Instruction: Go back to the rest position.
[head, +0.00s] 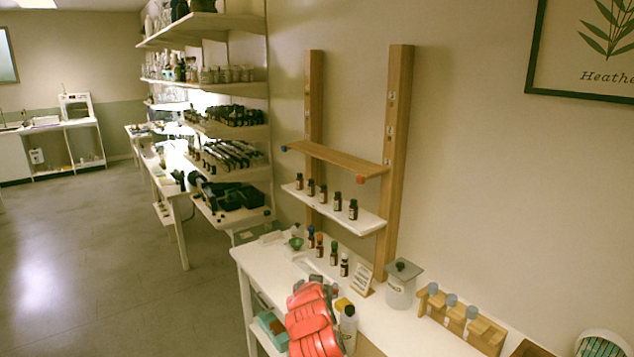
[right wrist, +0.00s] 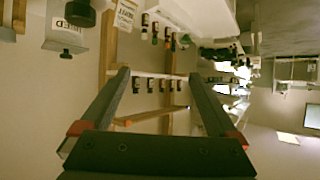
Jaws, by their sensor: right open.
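My right gripper (right wrist: 158,75) shows in the right wrist view, open, with its two long dark fingers apart. Nothing is between the fingers; the rack stands beyond them. The right wrist view is upside down. Neither gripper shows in the head view. Several dark bottles (head: 324,194) stand upright in a row on the white shelf (head: 360,219) of the wooden rack. A second row of bottles (head: 333,254) with blue, red, green and dark caps stands on the white table (head: 400,328) below. Both rows also show in the right wrist view.
The rack has an empty wooden shelf (head: 335,159) above. Open floor (head: 110,260) lies left.

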